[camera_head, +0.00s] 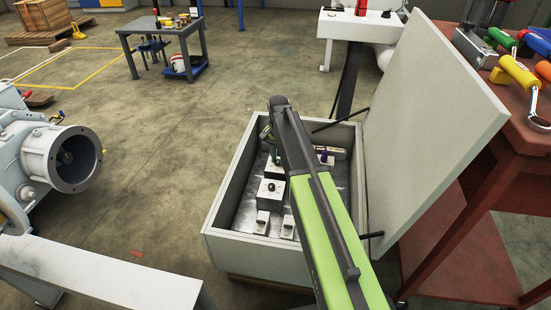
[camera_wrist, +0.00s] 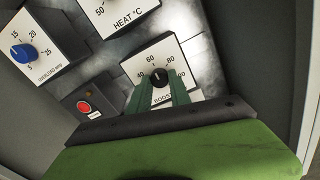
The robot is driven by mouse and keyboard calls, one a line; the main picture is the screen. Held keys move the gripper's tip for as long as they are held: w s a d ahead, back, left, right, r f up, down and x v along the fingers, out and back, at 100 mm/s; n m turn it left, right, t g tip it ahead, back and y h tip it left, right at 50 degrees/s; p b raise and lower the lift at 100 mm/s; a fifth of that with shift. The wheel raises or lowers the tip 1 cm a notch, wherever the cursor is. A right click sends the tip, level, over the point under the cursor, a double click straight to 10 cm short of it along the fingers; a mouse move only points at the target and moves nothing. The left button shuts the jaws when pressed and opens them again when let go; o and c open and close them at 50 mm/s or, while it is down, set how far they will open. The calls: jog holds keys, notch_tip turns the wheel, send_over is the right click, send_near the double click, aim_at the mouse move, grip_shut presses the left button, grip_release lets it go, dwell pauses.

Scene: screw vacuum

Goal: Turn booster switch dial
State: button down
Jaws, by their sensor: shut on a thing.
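The booster dial is a black knob (camera_wrist: 159,75) on a white plate (camera_wrist: 136,68) with numbers around it. The plate's label is partly covered and reads "BOOST" in the wrist view. My gripper (camera_wrist: 161,86) has its green fingers shut on the knob, one on each side. In the head view my gripper (camera_head: 267,132) reaches down into the open grey control box (camera_head: 228,240), and my arm hides the dial there.
A blue overload dial (camera_wrist: 24,53), a "HEAT °C" plate (camera_wrist: 122,20) and a red button (camera_wrist: 84,107) lie close by. The box's raised lid (camera_head: 430,130) stands right of my arm. A red tool table (camera_head: 480,130) is beyond it.

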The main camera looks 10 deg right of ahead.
jog(key=shift+w+a+n, duration=0.2)
jog(key=shift+n, duration=0.1)
jog(key=n, duration=1.1)
jog(key=shift+d, duration=0.1)
dwell(0.4)
jog(key=c, duration=1.2)
grip_release()
jog(key=shift+s, duration=0.1)
